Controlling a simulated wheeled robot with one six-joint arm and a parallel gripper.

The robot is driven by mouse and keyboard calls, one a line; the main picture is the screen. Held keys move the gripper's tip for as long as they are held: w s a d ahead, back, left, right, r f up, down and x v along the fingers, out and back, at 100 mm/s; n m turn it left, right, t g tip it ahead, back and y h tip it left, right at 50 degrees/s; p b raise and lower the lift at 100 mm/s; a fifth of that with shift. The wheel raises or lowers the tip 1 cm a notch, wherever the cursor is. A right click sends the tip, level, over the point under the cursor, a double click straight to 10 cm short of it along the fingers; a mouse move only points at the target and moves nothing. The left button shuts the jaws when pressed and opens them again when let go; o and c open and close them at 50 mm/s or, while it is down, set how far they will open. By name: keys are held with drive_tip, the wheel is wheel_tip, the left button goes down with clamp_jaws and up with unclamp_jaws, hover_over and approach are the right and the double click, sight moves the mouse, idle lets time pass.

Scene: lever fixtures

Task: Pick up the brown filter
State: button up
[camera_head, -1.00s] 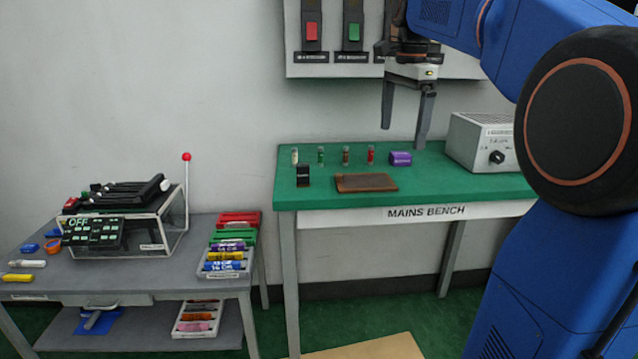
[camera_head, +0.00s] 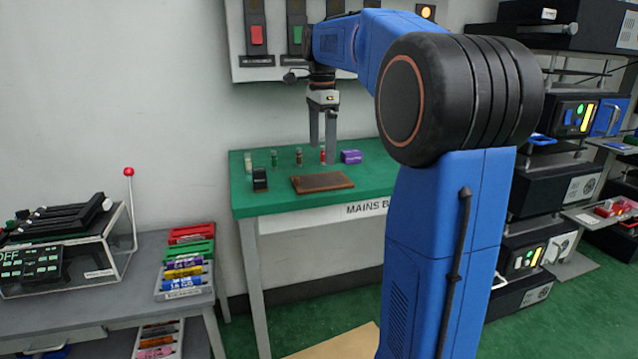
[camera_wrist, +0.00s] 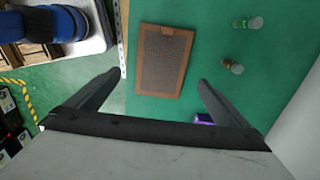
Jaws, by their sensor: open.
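The brown filter (camera_head: 322,182) is a flat rectangular panel lying on the green bench top near its front edge. In the wrist view the brown filter (camera_wrist: 164,60) shows a brown frame around a darker mesh, with a small tab at one end. My gripper (camera_head: 322,153) points down, open and empty, above the bench and apart from the filter. In the wrist view the filter appears beyond and between the spread fingertips of my gripper (camera_wrist: 160,77). The fingers look nearly edge-on in the head view.
Several small vials stand behind the filter, including a green one (camera_head: 274,158). A grey side table (camera_head: 120,300) holds a switch box. Black equipment racks (camera_head: 545,185) stand at right.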

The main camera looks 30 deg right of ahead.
sight(321, 180)
drive_tip(key=shift+w+d+f, duration=0.1)
drive_tip(key=shift+w+f, duration=0.05)
drive_tip(key=shift+f, duration=4)
drive_tip(key=c, duration=0.9)
